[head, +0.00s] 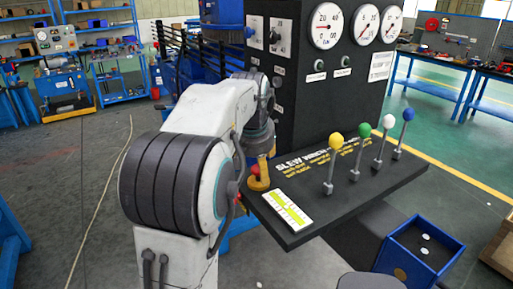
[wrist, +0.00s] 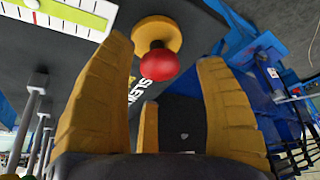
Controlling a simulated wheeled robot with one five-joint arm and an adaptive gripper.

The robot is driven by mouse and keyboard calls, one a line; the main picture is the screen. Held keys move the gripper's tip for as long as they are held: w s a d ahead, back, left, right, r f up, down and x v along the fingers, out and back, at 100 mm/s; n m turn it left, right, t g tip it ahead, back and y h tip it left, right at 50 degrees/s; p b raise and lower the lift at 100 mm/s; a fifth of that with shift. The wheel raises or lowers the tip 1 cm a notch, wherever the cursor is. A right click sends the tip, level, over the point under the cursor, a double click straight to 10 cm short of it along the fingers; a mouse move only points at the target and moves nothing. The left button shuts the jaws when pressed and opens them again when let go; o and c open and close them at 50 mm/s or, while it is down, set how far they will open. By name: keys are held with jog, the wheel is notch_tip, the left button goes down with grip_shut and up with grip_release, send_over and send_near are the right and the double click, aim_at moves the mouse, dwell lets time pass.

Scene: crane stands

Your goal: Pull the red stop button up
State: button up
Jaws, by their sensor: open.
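The red stop button (wrist: 160,66) is a round knob on a yellow collar (wrist: 157,28), fixed to the dark console panel. In the wrist view it sits at upper middle, between the tips of my gripper (wrist: 165,52). The yellow fingers are spread, one on each side of it, with gaps and no visible contact. A third finger shows lower in the middle. In the head view my gripper (head: 262,165) is at the console's left end, where only a bit of the red button (head: 254,171) shows; my arm and fingers hide part of that area.
The console (head: 385,190) carries a green-and-white level gauge (head: 287,208) close to the button. Levers with yellow (head: 336,142), green, white and blue knobs stand to the right. A dark gauge cabinet (head: 300,95) rises behind. A blue bin (head: 420,252) stands at lower right.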

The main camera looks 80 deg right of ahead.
jog(key=v, duration=1.1)
jog(key=shift+f, duration=0.1)
dwell(0.5)
